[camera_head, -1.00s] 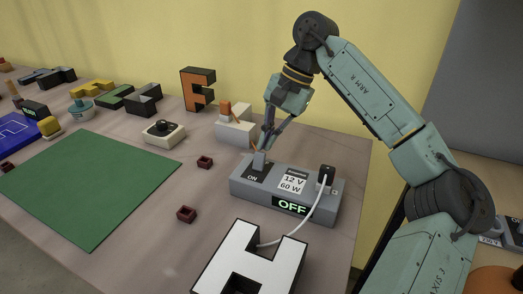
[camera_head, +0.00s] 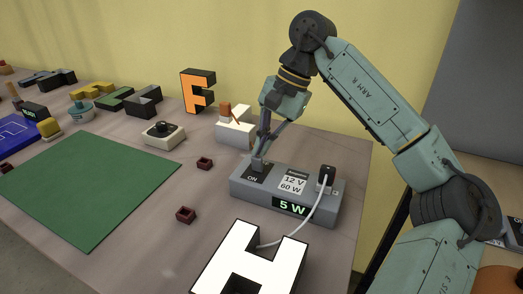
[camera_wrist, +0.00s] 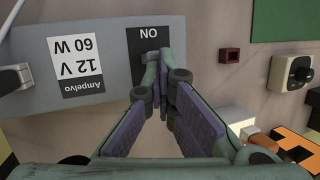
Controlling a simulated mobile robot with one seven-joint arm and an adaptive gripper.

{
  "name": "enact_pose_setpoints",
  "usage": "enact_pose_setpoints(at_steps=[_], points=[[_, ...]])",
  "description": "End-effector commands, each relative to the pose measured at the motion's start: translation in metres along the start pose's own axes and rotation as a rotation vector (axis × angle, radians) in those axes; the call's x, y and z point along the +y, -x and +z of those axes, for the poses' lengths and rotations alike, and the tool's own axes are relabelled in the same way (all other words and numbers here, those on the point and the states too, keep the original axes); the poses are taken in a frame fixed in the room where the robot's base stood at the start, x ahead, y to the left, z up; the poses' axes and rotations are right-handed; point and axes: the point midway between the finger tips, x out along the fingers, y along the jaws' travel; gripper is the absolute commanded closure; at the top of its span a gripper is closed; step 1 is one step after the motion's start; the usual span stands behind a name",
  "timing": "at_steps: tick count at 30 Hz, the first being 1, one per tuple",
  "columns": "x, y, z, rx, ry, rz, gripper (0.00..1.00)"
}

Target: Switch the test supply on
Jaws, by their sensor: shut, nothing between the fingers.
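The test supply (camera_head: 240,193) is a grey box near the right end of the table, with a "12 V 60 W" label and a black "ON" patch. Its display (camera_head: 291,207) reads "5 W" in green. My gripper (camera_head: 260,160) is shut and empty, its fingertips down at the ON patch. In the wrist view the fingertips (camera_wrist: 158,62) touch or nearly touch the switch (camera_wrist: 149,57), which they mostly hide. A black plug (camera_head: 327,174) sits in the supply's right end, and a white cable runs from it to the white letter H (camera_head: 237,258), whose face is bright.
An orange letter F (camera_head: 197,92) and a white block holder (camera_head: 234,133) stand behind the supply. A dial box (camera_head: 163,135), small dark red blocks (camera_head: 186,214) and a green mat (camera_head: 90,185) lie to the left.

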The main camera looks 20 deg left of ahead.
Motion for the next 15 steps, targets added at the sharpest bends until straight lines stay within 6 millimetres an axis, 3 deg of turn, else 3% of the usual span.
enact_pose_setpoints(at_steps=[8, 15], points=[[0.001, -0.002, -0.008, -0.003, -0.002, 0.010, 1.00], [-0.006, 0.020, -0.002, -0.003, -0.001, 0.007, 1.00]])
